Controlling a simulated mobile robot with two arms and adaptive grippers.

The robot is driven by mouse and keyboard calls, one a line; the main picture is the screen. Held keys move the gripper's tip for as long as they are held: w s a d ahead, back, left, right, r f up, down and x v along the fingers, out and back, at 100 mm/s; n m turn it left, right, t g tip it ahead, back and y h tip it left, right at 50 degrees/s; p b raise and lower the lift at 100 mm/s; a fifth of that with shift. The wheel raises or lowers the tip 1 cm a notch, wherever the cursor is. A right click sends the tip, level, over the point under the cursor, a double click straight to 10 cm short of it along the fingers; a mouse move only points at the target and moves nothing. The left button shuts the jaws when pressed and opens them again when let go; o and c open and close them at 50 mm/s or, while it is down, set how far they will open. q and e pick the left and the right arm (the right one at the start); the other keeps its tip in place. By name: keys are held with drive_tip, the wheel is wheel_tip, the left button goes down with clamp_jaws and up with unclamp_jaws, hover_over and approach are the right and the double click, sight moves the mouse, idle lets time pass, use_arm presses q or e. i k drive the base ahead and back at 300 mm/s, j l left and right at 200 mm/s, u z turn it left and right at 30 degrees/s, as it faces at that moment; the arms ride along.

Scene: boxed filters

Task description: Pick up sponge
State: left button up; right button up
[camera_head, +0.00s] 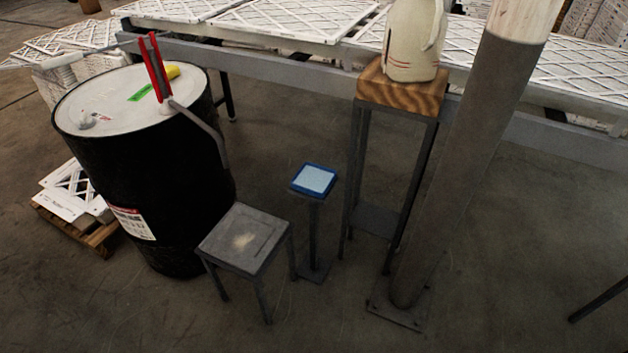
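A small yellow block (173,71), which looks like a sponge, lies on the lid of the black drum (145,175) at the left. A red upright tool (155,68) in front of it partly hides it. A green label (140,92) is on the lid beside it. A blue-edged pad with a pale top (313,180) sits on a thin stand in the middle; I cannot tell what it is made of. I see neither of my grippers for certain in this view.
A low grey stool (244,241) stands right of the drum. A tall stand with a wooden top (402,90) holds a cream bottle (415,40). A thick grey post (465,160) stands right of it. White filters (290,18) lie on the rear table. The floor at lower right is mostly free.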

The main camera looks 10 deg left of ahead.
sight(171, 72)
drive_tip(key=j+z, duration=0.85)
drive_tip(key=k+j+z, duration=0.15)
drive_tip(key=z, duration=0.25)
drive_tip(key=j, duration=0.1)
